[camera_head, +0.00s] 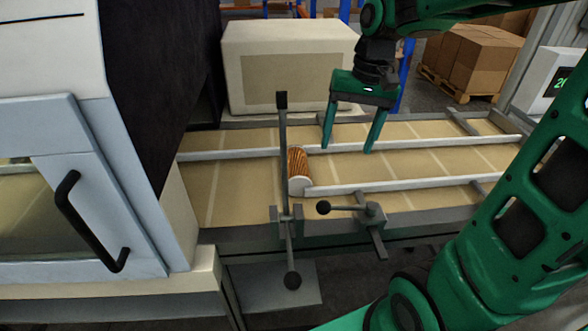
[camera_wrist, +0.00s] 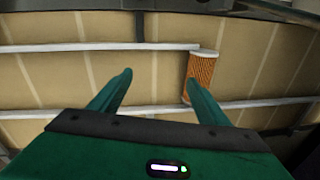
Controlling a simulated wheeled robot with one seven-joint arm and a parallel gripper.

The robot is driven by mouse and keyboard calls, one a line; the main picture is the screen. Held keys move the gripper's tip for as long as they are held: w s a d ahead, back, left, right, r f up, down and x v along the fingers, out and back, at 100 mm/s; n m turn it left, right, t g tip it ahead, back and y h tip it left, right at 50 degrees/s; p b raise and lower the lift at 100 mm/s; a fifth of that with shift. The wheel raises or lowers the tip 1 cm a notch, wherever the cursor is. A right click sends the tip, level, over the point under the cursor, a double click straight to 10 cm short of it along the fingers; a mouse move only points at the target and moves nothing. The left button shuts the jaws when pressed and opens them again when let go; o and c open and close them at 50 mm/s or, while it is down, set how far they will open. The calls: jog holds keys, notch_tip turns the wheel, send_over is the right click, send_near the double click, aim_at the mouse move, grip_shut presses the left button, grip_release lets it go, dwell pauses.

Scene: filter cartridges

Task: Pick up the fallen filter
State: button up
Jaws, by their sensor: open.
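The fallen filter (camera_head: 298,167) is an orange-brown pleated cylinder with white end caps. It lies on its side on the tan conveyor belt, between the two pale guide rails, partly behind an upright grey lever in the head view. In the wrist view the filter (camera_wrist: 201,68) is beyond and beside the right fingertip, which overlaps its lower left edge; I cannot tell whether they touch. My green gripper (camera_head: 346,149) is open and empty, pointing down above the belt to the right of the filter. It also shows in the wrist view (camera_wrist: 157,85).
The grey lever (camera_head: 284,150) with black ends stands close to the filter. A second black-knobbed handle (camera_head: 345,208) sits at the belt's near edge. A white machine with a dark curtain (camera_head: 150,80) stands left. A pale box (camera_head: 290,65) is behind the belt. The belt's right part is clear.

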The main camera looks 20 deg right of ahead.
jog(key=n+y, duration=0.1)
send_near(298, 159)
jog(key=shift+w+d+f, duration=0.2)
jog(key=shift+w+f, duration=0.2)
jog(key=shift+f, duration=0.2)
jog(key=f, duration=0.4)
jog(key=shift+w+a+f, duration=0.1)
jog(key=shift+a+f, duration=0.25)
jog(key=shift+a, duration=0.05)
jog(key=shift+s+a+f, duration=0.1)
jog(key=shift+a+f, duration=0.15)
jog(key=shift+f, duration=0.6)
jog(key=shift+s+a+f, duration=0.1)
jog(key=shift+a+f, duration=0.2)
jog(key=shift+f, duration=0.5)
jog(key=shift+s+a+f, duration=0.1)
jog(key=shift+a+f, duration=0.15)
jog(key=shift+f, duration=0.6)
jog(key=c, duration=1.2)
jog(key=shift+w, duration=0.1)
jog(key=shift+r, duration=0.15)
